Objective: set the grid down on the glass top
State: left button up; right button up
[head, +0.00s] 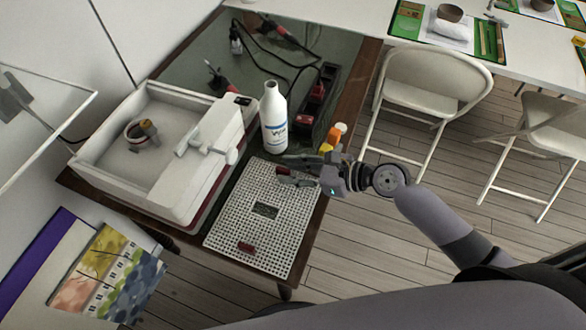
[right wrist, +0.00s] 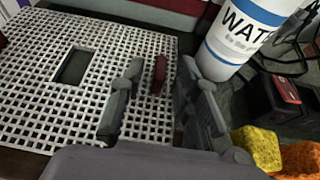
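The grid (head: 245,225) is a white perforated plate with a dark rectangular opening and two dark red grips. It appears to lie flat on the front right of the glass-topped table (head: 331,55), beside the white machine. One red grip (head: 247,248) is near its front edge. The other red grip (right wrist: 159,75) is at the far edge and shows between my right fingers in the right wrist view. My right gripper (head: 300,179) is over that edge, its fingers apart on either side of the grip (right wrist: 161,72). I cannot tell whether they touch it. My left gripper is not in view.
A white bottle (head: 273,118) stands just behind the grid. Orange and yellow sponges (head: 332,138) lie right of it, a dark red power strip (head: 316,100) behind. The white machine (head: 180,160) fills the left. Folding chairs (head: 432,85) stand at the right.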

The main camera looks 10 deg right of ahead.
jog(key=shift+r, duration=0.15)
jog(key=v, duration=1)
jog(key=shift+s+d, duration=0.15)
jog(key=shift+v, duration=0.8)
